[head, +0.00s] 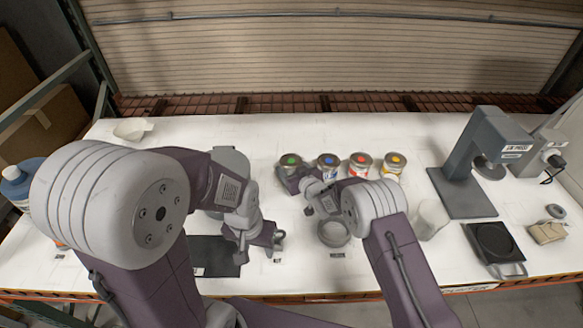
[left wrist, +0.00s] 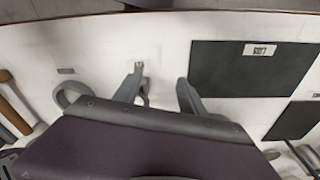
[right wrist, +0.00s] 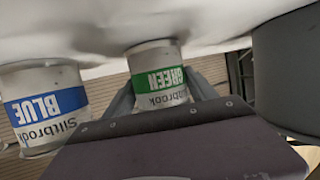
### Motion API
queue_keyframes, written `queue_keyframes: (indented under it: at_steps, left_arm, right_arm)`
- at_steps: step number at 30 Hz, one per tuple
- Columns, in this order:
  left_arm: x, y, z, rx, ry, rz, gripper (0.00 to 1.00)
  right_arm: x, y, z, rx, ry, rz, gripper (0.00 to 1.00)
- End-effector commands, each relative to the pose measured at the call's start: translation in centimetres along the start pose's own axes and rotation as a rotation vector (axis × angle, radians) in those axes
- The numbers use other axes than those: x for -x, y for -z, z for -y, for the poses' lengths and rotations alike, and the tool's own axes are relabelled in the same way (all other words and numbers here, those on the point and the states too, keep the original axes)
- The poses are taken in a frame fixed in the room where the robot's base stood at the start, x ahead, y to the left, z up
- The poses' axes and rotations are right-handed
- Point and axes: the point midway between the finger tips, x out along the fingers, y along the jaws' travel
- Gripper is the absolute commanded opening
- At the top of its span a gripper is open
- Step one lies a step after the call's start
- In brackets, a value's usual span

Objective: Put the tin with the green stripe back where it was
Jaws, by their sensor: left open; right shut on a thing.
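The tin with the green stripe (head: 289,161) stands at the left end of a row of tins at the back of the white table. In the right wrist view the green tin (right wrist: 157,75) sits between the two fingers, its label upside down. My right gripper (head: 291,178) is shut on it. The tin's base looks to be at the table surface; I cannot tell if it touches. My left gripper (head: 262,243) is open and empty over the front of the table; the left wrist view shows bare table between its fingers (left wrist: 160,92).
The blue tin (head: 328,166) stands close to the right of the green one, then the red (head: 360,165) and yellow (head: 392,164) tins. A round grey dish (head: 333,233), a black mat (head: 215,255), a white cup (head: 431,219) and a grey press (head: 470,165) stand around.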

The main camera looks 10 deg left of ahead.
Motion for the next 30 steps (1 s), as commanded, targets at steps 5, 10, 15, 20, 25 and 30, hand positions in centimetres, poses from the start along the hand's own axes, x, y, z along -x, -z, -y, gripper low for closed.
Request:
queue_keyframes:
  at_steps: [5, 10, 15, 20, 25, 30]
  left_arm:
    - [-0.2, 0.0, 0.0, 0.000, 0.000, 0.000, 0.49]
    - [-0.2, 0.0, 0.0, 0.000, 0.000, 0.000, 0.49]
    - [0.4, 0.1, 0.0, 0.000, 0.000, 0.000, 0.49]
    - [0.0, 0.0, 0.0, 0.000, 0.000, 0.000, 0.49]
    - [-0.3, 0.0, 0.0, 0.000, 0.000, 0.000, 0.49]
    - [-0.8, -0.1, 0.0, 0.000, 0.000, 0.000, 0.49]
  right_arm:
    - [-0.1, -0.1, 0.0, 0.000, 0.000, 0.001, 0.87]
    - [0.0, -0.1, 0.0, 0.000, 0.000, 0.001, 0.87]
    - [0.1, 0.4, 0.0, 0.000, 0.000, 0.000, 0.87]
    - [1.9, 0.1, 0.0, 0.000, 0.000, 0.002, 0.87]
    - [5.1, 0.1, 0.0, -0.001, -0.001, 0.001, 0.87]
    - [8.6, 0.1, -0.1, -0.001, -0.001, 0.000, 0.87]
